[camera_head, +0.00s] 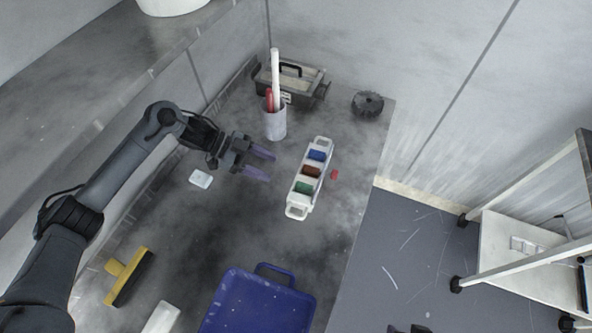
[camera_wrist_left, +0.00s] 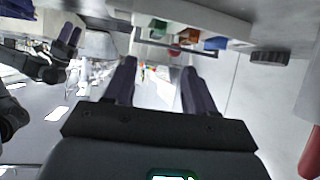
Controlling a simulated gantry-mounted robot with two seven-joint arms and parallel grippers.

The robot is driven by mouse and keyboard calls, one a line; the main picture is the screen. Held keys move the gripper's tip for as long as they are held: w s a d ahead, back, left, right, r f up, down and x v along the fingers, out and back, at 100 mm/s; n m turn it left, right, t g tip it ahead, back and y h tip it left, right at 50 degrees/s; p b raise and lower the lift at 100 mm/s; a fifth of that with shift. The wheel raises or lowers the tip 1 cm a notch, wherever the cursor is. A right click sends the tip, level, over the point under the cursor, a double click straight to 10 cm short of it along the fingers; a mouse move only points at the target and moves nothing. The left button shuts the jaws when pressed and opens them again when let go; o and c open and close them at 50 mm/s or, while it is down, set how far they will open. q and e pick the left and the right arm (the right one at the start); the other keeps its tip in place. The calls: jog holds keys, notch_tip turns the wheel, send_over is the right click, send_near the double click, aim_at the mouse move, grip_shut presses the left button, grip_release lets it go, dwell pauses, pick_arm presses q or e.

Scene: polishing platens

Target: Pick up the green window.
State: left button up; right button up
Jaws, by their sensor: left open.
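The green window (camera_head: 303,188) sits in the lower slot of a white holder (camera_head: 296,212) on the grey table, below the brown window (camera_head: 311,171) and blue window (camera_head: 317,155). It also shows near the top of the left wrist view (camera_wrist_left: 158,28). My left gripper (camera_head: 268,166) is open and empty, to the left of the holder and apart from it. Its fingers also show in the left wrist view (camera_wrist_left: 160,72). My right gripper (camera_wrist_left: 69,36) appears small at the left of the left wrist view; its finger gap is unclear.
A cup (camera_head: 275,125) with a white rod and red item stands above my left gripper. A toolbox (camera_head: 302,82) and black knob (camera_head: 367,103) are at the back. A red piece (camera_head: 334,174) lies right of the holder. A blue tray (camera_head: 240,308) and yellow-handled brush (camera_head: 124,279) lie in front.

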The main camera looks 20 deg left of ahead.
pick_arm(q)
send_near(303, 186)
jog(key=shift+b+x, duration=0.3)
jog(key=shift+x, duration=0.9)
jog(key=shift+w+d+f, duration=0.15)
jog(key=shift+w+d, duration=0.05)
jog(key=shift+d, duration=0.3)
jog(key=b+x, duration=0.1)
jog(key=x, duration=0.3)
jog(key=shift+a+f, duration=0.1)
jog(key=shift+d+f, duration=0.15)
jog(key=shift+d, duration=0.2)
pick_arm(e)
jog(key=shift+s+d+f, duration=0.15)
jog(key=shift+f, duration=0.4)
jog(key=shift+s+d+f, duration=0.1)
jog(key=shift+f, duration=0.45)
pick_arm(q)
jog(key=shift+c, duration=0.3)
jog(key=shift+a, duration=0.1)
jog(key=shift+c, duration=1.1)
grip_shut()
pick_arm(e)
jog(key=shift+d, duration=0.1)
